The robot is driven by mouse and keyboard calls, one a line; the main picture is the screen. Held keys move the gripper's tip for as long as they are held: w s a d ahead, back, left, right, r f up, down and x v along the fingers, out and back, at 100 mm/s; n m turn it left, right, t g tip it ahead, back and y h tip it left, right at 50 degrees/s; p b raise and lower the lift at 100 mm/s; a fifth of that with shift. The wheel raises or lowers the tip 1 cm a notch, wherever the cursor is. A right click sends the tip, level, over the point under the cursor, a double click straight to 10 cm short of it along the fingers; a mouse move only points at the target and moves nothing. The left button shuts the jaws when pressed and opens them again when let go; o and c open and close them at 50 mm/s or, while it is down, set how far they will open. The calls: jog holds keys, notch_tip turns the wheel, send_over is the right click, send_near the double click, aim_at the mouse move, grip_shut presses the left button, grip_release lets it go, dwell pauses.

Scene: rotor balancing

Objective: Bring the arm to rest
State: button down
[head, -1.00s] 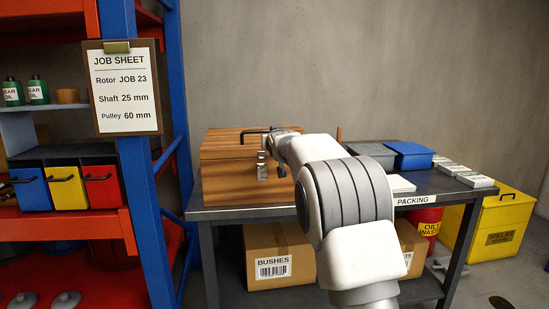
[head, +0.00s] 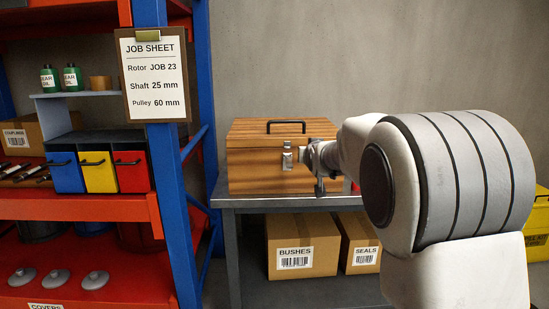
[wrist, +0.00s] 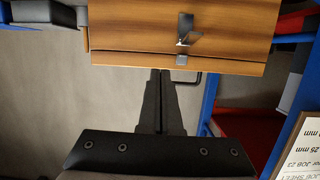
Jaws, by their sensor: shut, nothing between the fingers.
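My gripper (wrist: 160,76) is shut and empty; its two dark fingers lie together in the wrist view. In the head view my gripper (head: 318,165) shows in front of the right part of a wooden chest (head: 255,166), with my arm bulking large at the right. The wrist view shows the chest (wrist: 220,22) upside down, with its metal latch and black handle. I cannot tell the exact gap between fingertips and chest. The chest lid is shut.
The chest stands on a grey bench (head: 228,203). Below are the BUSHES box (head: 290,238) and the SEALS box (head: 360,235). A blue and red shelf rack (head: 185,200) stands at the left, with a job sheet (head: 155,75). My arm hides the bench's right part.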

jog(key=s+f+g, duration=0.3)
jog(key=s, duration=1.2)
jog(key=s+d+f+g, duration=0.1)
jog(key=s+f+g, duration=0.2)
jog(key=s, duration=1.2)
jog(key=s+f+g, duration=0.3)
jog(key=s+f, duration=0.1)
jog(key=s, duration=1.1)
notch_tip(320, 180, up, 22)
jog(key=s+p, duration=0.1)
jog(key=p, duration=2.1)
jog(key=shift+s+f, duration=0.1)
